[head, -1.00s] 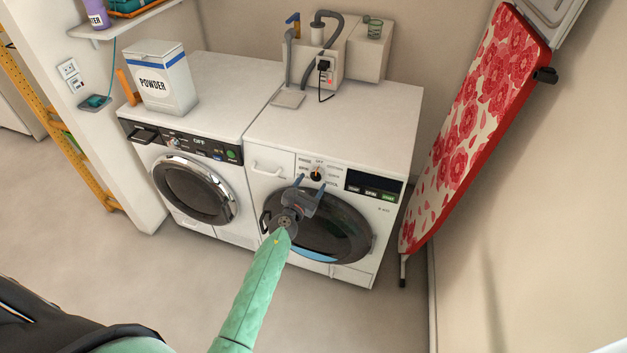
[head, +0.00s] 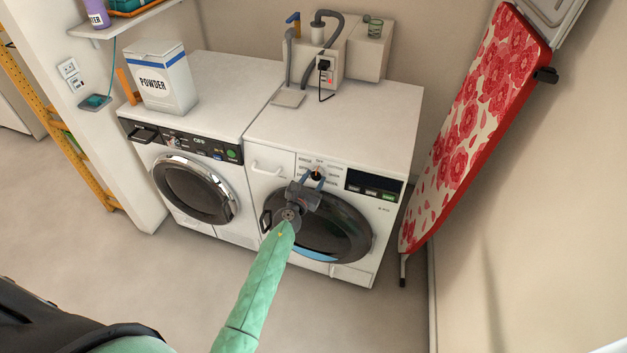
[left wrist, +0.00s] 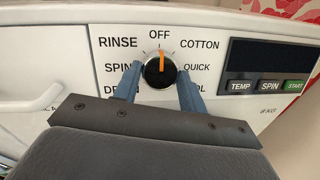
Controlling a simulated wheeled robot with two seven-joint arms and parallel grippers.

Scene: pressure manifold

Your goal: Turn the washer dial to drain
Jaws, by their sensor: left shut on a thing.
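The washer dial (left wrist: 160,71) is a black knob with an orange pointer, on the front panel of the right-hand white washer (head: 340,120). Its pointer stands straight up at OFF in the left wrist view. The labels RINSE, SPIN and a partly hidden one starting with D run down its left side; COTTON, QUICK and one ending in L run down its right. My left gripper (head: 311,177) has its blue fingers on both sides of the dial, shut on it; the fingers also show in the left wrist view (left wrist: 159,80). My right gripper is not in view.
A dark display with TEMP, SPIN and START buttons (left wrist: 293,87) is right of the dial. The washer's round door (head: 335,235) lies below my gripper. A second machine (head: 195,190) with a powder box (head: 165,85) stands left. An ironing board (head: 475,120) leans at right.

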